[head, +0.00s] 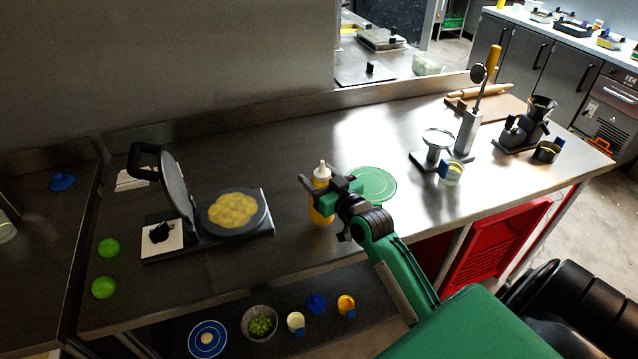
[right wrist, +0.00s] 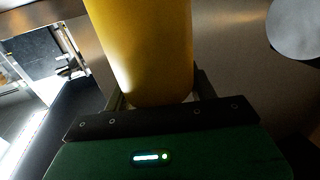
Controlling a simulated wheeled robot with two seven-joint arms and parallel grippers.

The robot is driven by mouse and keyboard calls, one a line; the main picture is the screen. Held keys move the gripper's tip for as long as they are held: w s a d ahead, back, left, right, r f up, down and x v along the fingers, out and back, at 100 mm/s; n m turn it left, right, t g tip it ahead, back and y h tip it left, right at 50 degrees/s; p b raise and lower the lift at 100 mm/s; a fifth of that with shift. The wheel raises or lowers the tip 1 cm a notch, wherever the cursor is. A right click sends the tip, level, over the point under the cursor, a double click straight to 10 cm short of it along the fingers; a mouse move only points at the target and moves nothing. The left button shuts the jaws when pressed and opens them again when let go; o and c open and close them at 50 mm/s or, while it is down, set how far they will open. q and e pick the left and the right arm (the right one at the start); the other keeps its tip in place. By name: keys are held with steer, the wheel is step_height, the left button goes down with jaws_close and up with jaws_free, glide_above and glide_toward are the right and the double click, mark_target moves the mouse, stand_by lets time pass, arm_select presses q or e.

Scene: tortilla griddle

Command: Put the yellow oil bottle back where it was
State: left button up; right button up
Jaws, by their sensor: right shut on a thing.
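The yellow oil bottle (head: 322,214) with a white nozzle stands upright at the front part of the steel counter, left of the green round plate. My right gripper (head: 326,186) is shut on the bottle, with its fingers around the bottle's body. In the right wrist view the yellow bottle (right wrist: 145,50) fills the space between the fingers. The head view does not show clearly whether its base touches the counter. My left gripper is not in view.
A tortilla press griddle (head: 272,222) with a yellow tortilla stands open to the left. The green plate (head: 384,184) lies just right of the bottle. A steel stand, coffee maker and cup (head: 451,174) are farther right. The counter behind the bottle is clear.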

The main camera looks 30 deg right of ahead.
steer(key=shift+f, duration=1.2)
steer(key=o, duration=1.5)
steer(key=shift+f, duration=0.1)
steer(key=shift+s, duration=0.35)
steer(key=shift+s+d+b, duration=0.2)
steer(key=shift+s+b, duration=1.1)
steer(key=shift+s, duration=4.4)
